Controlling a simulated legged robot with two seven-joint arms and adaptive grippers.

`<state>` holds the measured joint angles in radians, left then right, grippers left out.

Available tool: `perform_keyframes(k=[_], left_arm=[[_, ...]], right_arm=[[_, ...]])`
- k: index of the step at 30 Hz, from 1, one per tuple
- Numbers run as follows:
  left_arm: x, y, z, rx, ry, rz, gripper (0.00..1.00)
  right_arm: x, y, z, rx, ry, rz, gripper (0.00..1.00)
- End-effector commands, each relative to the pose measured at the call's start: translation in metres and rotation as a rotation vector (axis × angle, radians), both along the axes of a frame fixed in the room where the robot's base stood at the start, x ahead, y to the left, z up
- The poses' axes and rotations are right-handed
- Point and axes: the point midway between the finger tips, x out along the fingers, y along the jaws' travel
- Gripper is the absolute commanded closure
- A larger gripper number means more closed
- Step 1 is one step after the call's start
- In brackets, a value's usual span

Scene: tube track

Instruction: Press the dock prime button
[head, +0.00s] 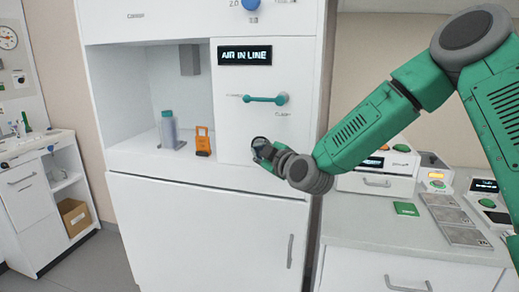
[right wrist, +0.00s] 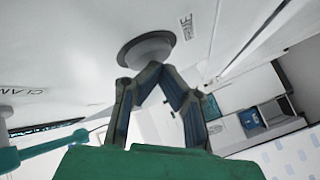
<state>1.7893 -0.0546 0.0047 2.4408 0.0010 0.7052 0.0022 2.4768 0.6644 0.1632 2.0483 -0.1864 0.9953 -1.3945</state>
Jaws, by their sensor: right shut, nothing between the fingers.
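The dock prime button shows in the right wrist view as a round pale cap in a dark grey collar (right wrist: 147,48) on the white panel. A small label beside it is only partly legible. My right gripper (right wrist: 155,68) is shut and empty. Its fingertips overlap the lower edge of the button in that view; whether they touch it I cannot tell. In the head view the right gripper (head: 263,150) is at the lower part of the white dock panel (head: 235,110) and covers most of the button. My left gripper is not in view.
Above the button are a teal lever (head: 265,98) and a display (head: 245,55) reading "AIR IN LINE". A capped bottle (head: 169,130) and an orange device (head: 203,141) stand in the alcove to the left. A counter (head: 370,233) with grey plates is at right.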

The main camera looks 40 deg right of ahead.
Motion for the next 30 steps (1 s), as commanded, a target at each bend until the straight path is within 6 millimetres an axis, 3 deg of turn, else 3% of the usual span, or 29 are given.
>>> perform_keyframes(k=[19,30], left_arm=[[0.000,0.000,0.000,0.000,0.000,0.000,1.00],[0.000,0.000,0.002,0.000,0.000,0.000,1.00]], right_arm=[[0.003,-0.004,0.000,0.001,0.000,-0.001,1.00],[-0.008,0.009,0.000,0.000,0.001,-0.001,1.00]])
